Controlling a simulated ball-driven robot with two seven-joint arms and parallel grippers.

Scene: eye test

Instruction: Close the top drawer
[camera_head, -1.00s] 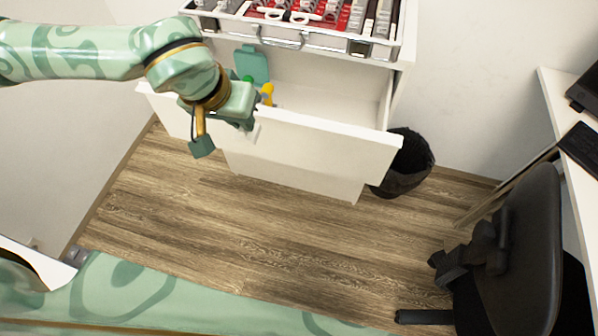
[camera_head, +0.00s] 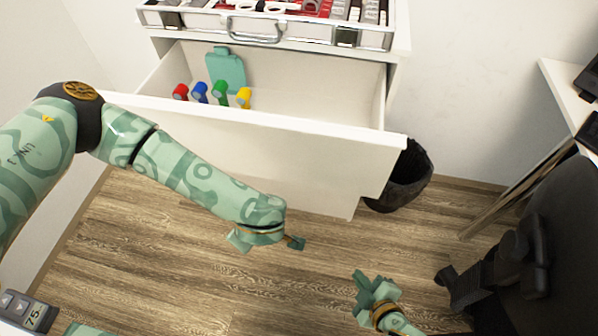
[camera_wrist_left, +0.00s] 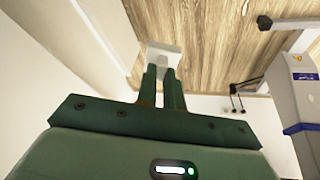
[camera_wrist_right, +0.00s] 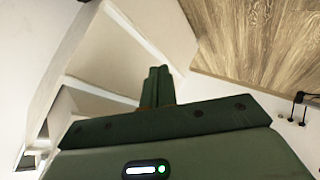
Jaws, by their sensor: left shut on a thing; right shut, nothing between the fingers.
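The white top drawer (camera_head: 250,125) stands pulled out from its cabinet. Coloured capped items, a red (camera_head: 181,92), a blue (camera_head: 199,92), a green (camera_head: 219,92) and a yellow one (camera_head: 244,97), and a teal board (camera_head: 227,70) are inside. My left gripper (camera_head: 262,236) is low in front of the drawer front; its fingertips are hidden in the head view. In the left wrist view its fingers (camera_wrist_left: 163,70) are shut on a small pale block (camera_wrist_left: 164,52); I cannot tell whether this is a handle. My right gripper (camera_head: 366,285) is shut and empty, apart from the drawer.
A silver case (camera_head: 200,20) with tools lies on the cabinet top. A black bin (camera_head: 405,178) stands right of the cabinet. A dark chair (camera_head: 550,255) and white desk (camera_head: 565,95) are at right. Wooden floor (camera_head: 170,270) is clear in front.

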